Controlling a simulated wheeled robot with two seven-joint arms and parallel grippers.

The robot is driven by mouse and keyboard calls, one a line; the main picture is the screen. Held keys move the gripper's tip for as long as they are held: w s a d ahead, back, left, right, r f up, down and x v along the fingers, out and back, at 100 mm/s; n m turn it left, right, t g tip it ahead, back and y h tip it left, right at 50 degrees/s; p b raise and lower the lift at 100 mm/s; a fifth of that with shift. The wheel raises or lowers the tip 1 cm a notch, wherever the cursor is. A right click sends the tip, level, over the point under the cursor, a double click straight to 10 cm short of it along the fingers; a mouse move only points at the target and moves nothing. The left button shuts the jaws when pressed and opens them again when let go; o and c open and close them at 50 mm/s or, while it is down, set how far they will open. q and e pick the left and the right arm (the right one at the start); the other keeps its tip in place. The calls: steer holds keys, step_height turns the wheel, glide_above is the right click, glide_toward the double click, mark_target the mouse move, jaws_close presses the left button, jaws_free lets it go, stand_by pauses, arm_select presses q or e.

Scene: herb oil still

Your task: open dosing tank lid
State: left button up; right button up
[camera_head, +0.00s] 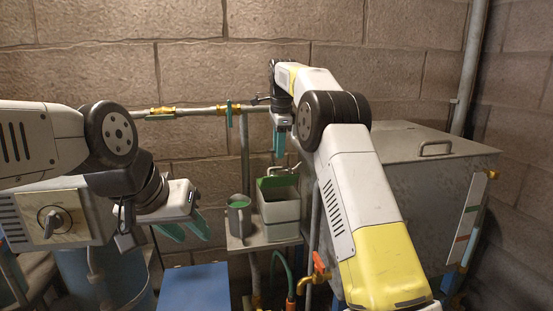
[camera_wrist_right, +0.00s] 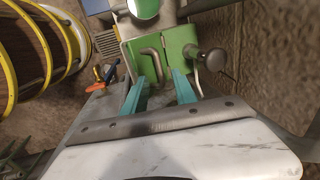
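The small pale box-shaped tank (camera_head: 280,215), which I take for the dosing tank, stands on a shelf by the wall. In the right wrist view the green lid (camera_wrist_right: 175,50) carries a bent metal handle (camera_wrist_right: 152,62). My right gripper (camera_head: 280,148) points down just above the tank. In its wrist view its teal fingers (camera_wrist_right: 160,88) are apart, with the handle showing between and beyond them; contact is not visible. My left gripper (camera_head: 187,228) is open and empty, left of the shelf.
A grey mug (camera_head: 239,216) stands left of the tank on the shelf (camera_head: 262,238). A large steel tank (camera_head: 425,190) with a handled top is at right, behind my right arm. A pipe with brass valves (camera_head: 205,111) runs along the wall. A blue panel (camera_head: 195,288) lies in front.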

steer(key=shift+s+r, duration=0.15)
steer(key=shift+r, duration=0.35)
steer(key=shift+r, duration=0.1)
steer(key=c, duration=0.5)
steer(key=shift+s+a+r, duration=0.1)
steer(key=shift+s+r, duration=0.1)
jaws_close()
steer(key=r+t, duration=0.1)
steer(key=t, duration=0.2)
glide_above(278, 176)
steer(key=s+d, duration=0.2)
steer(key=shift+y, duration=0.3)
steer(key=x, duration=0.9)
steer(key=shift+s+d+f, duration=0.1)
steer(key=shift+s+f, duration=0.05)
steer(key=shift+f, duration=0.25)
